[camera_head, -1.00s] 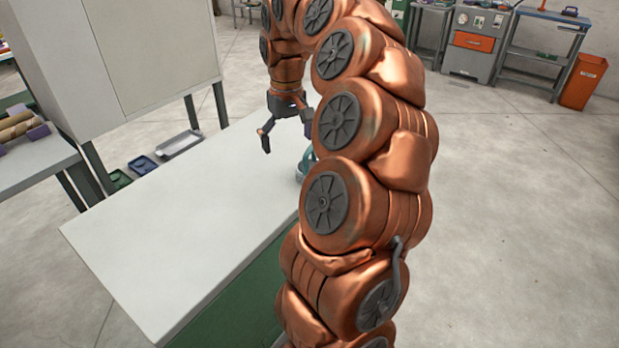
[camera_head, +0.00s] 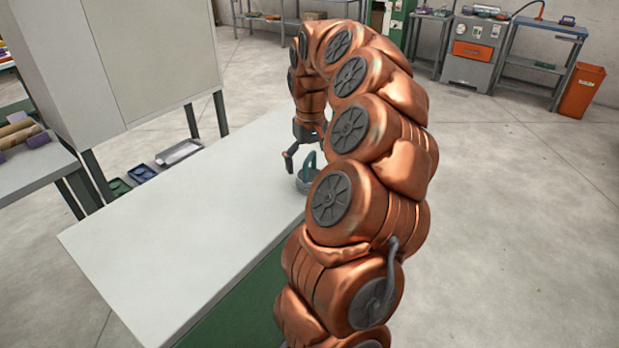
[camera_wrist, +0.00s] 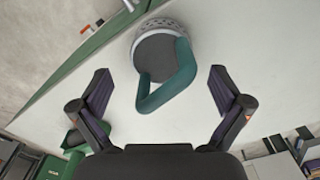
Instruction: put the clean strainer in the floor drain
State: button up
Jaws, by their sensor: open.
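The strainer (camera_head: 306,182) stands on the white table (camera_head: 180,235) near its right edge, partly hidden by my arm in the head view. In the wrist view the strainer (camera_wrist: 160,52) has a grey perforated rim, a dark top and a teal loop handle (camera_wrist: 168,92) that reaches toward me. My gripper (camera_head: 305,156) is above the table, close to the strainer. In the wrist view my gripper (camera_wrist: 160,92) is open, with one finger on each side of the handle and a gap to both. I see no floor drain in these frames.
A grey cabinet (camera_head: 150,50) on legs stands behind the table at the left. Small green and blue trays and a metal tray (camera_head: 180,152) lie beyond the table. An orange bin (camera_head: 582,90) and workbenches are at the back right. The right floor is clear.

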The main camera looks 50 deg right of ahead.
aim_at(310, 175)
jog(key=shift+a+f, duration=0.15)
jog(key=shift+f, duration=1.55)
jog(key=c, duration=1.4)
jog(key=shift+r, duration=0.15)
